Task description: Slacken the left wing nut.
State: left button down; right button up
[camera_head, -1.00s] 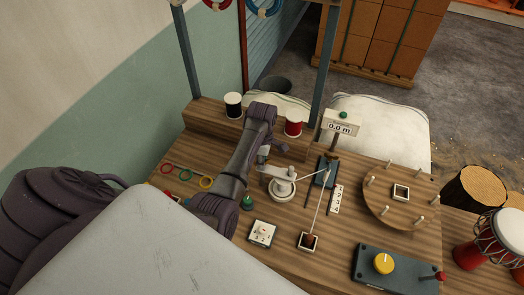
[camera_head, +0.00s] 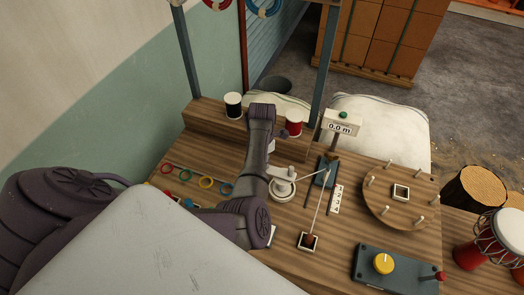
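No wing nut can be made out; the front of the wooden step (camera_head: 215,118) is partly covered by my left arm. A dark spool (camera_head: 233,106) and a red spool (camera_head: 294,122) stand on the step. My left forearm reaches across the bench to the step, with its wrist end between the spools. A small dark part at the wrist (camera_head: 284,134) shows just left of and below the red spool. The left gripper's fingers are hidden behind the arm, so I cannot tell whether they are open or touching anything. My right gripper is out of view.
A pale pivoting arm (camera_head: 283,184) stands right of my forearm. A counter sign (camera_head: 341,127), a round pegged board (camera_head: 383,212) and a box with a yellow knob (camera_head: 383,263) are farther right. Coloured rings (camera_head: 205,183) lie at left. Drums (camera_head: 473,250) stand at far right.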

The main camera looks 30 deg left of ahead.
pick_arm(q)
jog(key=shift+w+r+n, duration=0.1)
jog(key=shift+n, duration=0.4)
jog(key=c, duration=1)
grip_release()
notch_tip(320, 180, up, 12)
